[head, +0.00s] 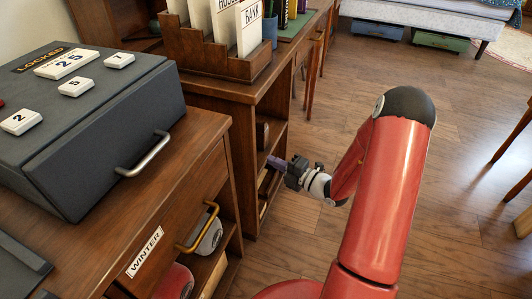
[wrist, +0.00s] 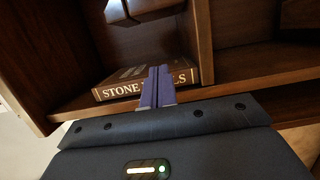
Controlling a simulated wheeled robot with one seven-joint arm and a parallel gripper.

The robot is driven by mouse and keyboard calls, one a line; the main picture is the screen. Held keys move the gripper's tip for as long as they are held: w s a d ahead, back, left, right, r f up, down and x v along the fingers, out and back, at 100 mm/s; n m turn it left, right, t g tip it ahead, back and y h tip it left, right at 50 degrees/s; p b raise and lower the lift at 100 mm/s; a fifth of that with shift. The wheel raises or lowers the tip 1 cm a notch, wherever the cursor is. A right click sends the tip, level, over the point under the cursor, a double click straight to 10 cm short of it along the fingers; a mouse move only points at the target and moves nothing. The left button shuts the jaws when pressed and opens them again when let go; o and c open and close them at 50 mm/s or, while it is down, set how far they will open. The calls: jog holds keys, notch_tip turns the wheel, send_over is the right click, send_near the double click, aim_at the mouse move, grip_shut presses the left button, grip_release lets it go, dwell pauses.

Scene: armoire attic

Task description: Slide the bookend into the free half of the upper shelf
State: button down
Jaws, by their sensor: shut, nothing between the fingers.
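My gripper (head: 274,162) is at the open front of the wooden shelf unit (head: 233,150) in the head view. In the wrist view its two purple fingers (wrist: 157,87) are side by side, shut and empty. They point at a flat-lying book (wrist: 112,92) marked "STONE", the rest of its title partly covered by the fingers. The book lies on a wooden shelf board (wrist: 255,83). In the head view a small dark object (head: 262,134) stands in the upper compartment.
A grey locked box (head: 110,130) with a metal handle sits on the nearer cabinet. The "WINTER" drawer (head: 165,235) has a brass handle sticking out. A letter rack (head: 215,50) stands atop the shelf unit. The wooden floor (head: 300,215) right of the unit is clear.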

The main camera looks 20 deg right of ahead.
jog(key=x, duration=0.8)
jog(key=shift+w+a, duration=0.25)
jog(key=shift+a, duration=0.15)
jog(key=shift+w+d, duration=0.85)
jog(key=shift+w, duration=0.2)
jog(key=shift+w+d, duration=0.4)
jog(key=shift+w, duration=0.2)
